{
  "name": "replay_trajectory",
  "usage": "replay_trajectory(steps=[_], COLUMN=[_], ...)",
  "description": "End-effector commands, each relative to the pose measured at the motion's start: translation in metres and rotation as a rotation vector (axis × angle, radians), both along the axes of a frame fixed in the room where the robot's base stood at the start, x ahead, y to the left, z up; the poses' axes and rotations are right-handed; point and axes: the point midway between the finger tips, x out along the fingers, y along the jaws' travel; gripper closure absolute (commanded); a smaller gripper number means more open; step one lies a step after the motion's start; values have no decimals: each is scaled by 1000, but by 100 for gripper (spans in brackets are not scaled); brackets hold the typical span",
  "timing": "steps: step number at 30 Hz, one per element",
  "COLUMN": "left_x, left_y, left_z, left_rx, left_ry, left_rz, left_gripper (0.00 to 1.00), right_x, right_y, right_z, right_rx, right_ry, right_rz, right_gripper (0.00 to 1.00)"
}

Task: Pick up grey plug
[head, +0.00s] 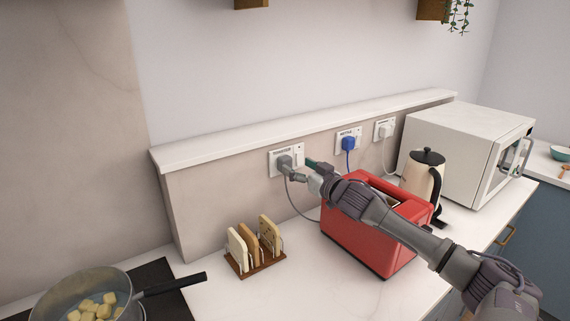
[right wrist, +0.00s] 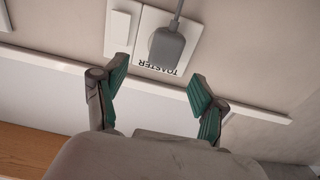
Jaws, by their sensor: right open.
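The grey plug (head: 284,162) sits in the leftmost wall socket (head: 274,170), marked TOASTER, with its cord hanging down toward the red toaster (head: 352,238). In the right wrist view the grey plug (right wrist: 167,47) is in the socket plate (right wrist: 198,35), just ahead of the fingertips. My right gripper (head: 305,170) is at the wall, close to the right of the plug. In the right wrist view the gripper (right wrist: 160,80) is open, its green-padded fingers apart with nothing between them. The plug is beyond the tips, apart from them. My left gripper is not in view.
A blue plug (head: 348,143) and a white plug (head: 387,131) are in sockets to the right. A kettle (head: 421,175) and a microwave (head: 465,150) stand behind the toaster. A toast rack (head: 256,268) and a pan (head: 75,290) are at the left. A ledge (head: 300,127) runs above.

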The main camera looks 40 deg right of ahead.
Motion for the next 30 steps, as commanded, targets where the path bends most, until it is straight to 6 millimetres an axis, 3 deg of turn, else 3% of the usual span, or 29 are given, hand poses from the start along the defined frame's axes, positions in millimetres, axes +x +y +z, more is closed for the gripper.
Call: replay_trajectory(steps=[15,25,30], left_x=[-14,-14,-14], left_y=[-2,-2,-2], left_z=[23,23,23], left_rx=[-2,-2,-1], left_ry=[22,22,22], left_rz=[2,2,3], left_gripper=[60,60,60], right_x=[48,52,52], right_y=[-2,-2,-2], right_z=[6,3,3], right_rx=[2,-1,0], right_ry=[-1,0,0], right_rz=[0,1,1], right_gripper=[29,29,56])
